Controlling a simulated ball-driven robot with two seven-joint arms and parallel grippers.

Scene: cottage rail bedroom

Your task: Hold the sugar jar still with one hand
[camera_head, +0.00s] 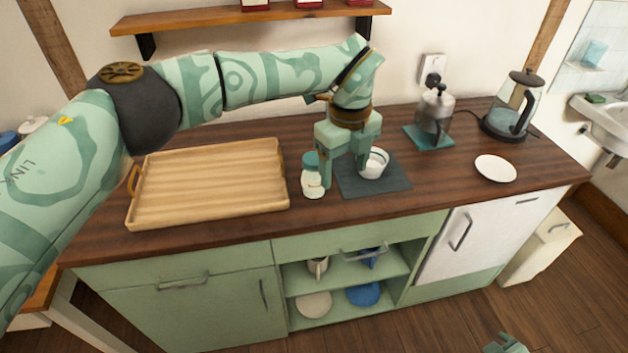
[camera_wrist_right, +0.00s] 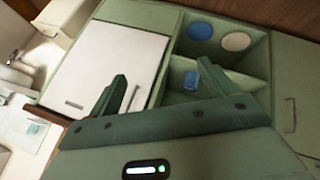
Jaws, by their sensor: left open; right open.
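The sugar jar, seemingly the small white jar with a teal lid (camera_head: 311,182), stands upright on the wooden counter in the head view, left of a dark mat (camera_head: 372,186). My left gripper (camera_head: 344,176) points down with its fingers apart and nothing clearly between them. Its left finger overlaps the jar's right side in the picture; I cannot tell if they touch. A white cup (camera_head: 376,162) sits on the mat, just right of the other finger. My right gripper (camera_wrist_right: 162,78) is open and empty in the right wrist view, facing the cabinet front.
A wooden tray (camera_head: 210,186) fills the counter's left part. A grinder (camera_head: 436,112) on a teal mat, a glass kettle (camera_head: 513,105) and a white plate (camera_head: 495,169) are at right. Open shelves (camera_head: 345,273) with dishes are below. A wall shelf (camera_head: 240,17) hangs above.

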